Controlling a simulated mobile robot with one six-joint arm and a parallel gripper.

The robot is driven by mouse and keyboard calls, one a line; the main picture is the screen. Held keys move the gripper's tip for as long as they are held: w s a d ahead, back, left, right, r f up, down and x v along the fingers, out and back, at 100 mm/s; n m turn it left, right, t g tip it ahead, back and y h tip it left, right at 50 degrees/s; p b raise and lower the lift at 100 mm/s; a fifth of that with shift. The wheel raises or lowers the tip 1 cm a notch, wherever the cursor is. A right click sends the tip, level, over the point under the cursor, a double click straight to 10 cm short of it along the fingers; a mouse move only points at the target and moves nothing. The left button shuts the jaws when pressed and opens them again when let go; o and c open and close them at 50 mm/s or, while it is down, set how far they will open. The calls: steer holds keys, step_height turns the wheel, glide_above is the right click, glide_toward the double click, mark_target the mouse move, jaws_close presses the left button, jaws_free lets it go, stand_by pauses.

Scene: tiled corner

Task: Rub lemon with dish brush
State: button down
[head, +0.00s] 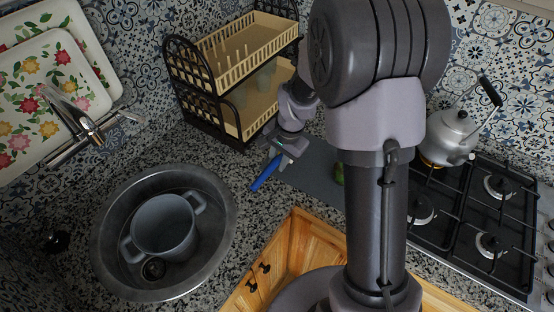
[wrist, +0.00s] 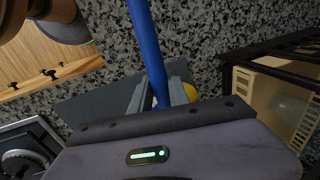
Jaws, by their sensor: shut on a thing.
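A blue handle, which looks like the dish brush (head: 265,173), is in my gripper (head: 276,160) above the worktop between the sink and the grey board. In the wrist view the blue brush (wrist: 148,45) runs from the top edge down between the fingers of my gripper (wrist: 160,92), which are shut on it. The brush head cannot be made out. A yellow rounded thing, likely the lemon (wrist: 190,91), shows just beside the right finger, mostly hidden. Whether brush and lemon touch cannot be told. In the head view I cannot see the lemon.
A grey board (head: 312,165) lies on the speckled worktop, with a small green thing (head: 339,173) partly behind my arm. A dish rack (head: 232,75) stands behind. A sink (head: 112,262) holds a grey pot (head: 163,228). A kettle (head: 452,137) stands on the stove (head: 455,215).

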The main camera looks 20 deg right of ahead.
steer(key=r, duration=0.2)
steer(key=r+p, duration=0.1)
steer(key=r, duration=0.2)
steer(key=r+p, duration=0.1)
steer(key=r, duration=0.1)
steer(key=shift+w+a+r, duration=0.15)
steer(key=shift+w+r, duration=0.1)
steer(key=shift+r, duration=0.1)
steer(key=shift+s+r+p, duration=0.1)
steer(key=shift+r+p, duration=0.25)
steer(key=shift+p, duration=0.2)
steer(key=shift+r+p, duration=0.6)
steer(key=shift+r, duration=0.1)
steer(key=shift+r+p, duration=0.5)
steer(key=shift+r, duration=0.2)
